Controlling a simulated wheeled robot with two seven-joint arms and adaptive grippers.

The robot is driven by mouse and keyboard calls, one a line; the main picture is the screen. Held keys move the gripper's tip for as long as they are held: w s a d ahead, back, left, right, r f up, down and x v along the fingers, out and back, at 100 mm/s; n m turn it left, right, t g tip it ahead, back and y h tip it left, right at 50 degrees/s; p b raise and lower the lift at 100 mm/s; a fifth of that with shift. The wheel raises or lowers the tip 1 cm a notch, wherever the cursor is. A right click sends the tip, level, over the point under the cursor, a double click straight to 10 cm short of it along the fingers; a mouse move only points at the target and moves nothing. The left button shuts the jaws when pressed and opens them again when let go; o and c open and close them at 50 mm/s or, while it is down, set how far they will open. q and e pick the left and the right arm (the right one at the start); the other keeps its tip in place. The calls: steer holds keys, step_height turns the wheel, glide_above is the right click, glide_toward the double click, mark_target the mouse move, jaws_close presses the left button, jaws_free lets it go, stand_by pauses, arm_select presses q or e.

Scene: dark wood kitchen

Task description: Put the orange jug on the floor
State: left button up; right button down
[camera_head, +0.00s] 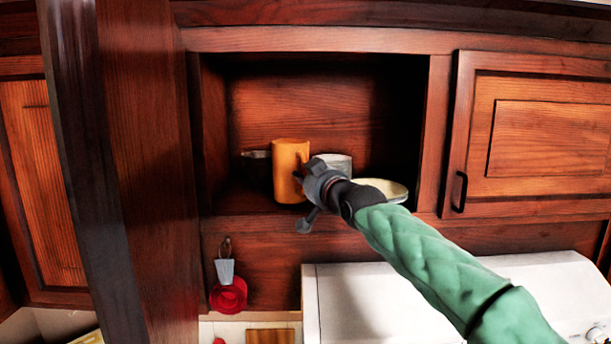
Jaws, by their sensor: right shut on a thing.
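The orange jug (288,172) stands upright inside the open wall cupboard, near the front of its shelf. My right gripper (303,188) reaches in from the lower right and is shut on the right side of the orange jug, where the handle seems to be. The gripper's body hides part of that side, so the exact finger contact is not clear. My left gripper is not in view. The floor is not in view.
A dark bowl (256,168) stands left of the jug. A grey can-like container (337,163) and a pale dish (384,187) stand to its right. An open door (150,150) is at the left. A white appliance (375,295) and hanging red utensils (229,295) are below.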

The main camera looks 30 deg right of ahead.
steer(key=shift+s+f, duration=0.1)
steer(key=shift+f, duration=0.15)
steer(key=shift+a, duration=0.1)
steer(key=shift+f, duration=0.15)
steer(key=shift+f, duration=0.1)
steer(key=c, duration=1.2)
jaws_free()
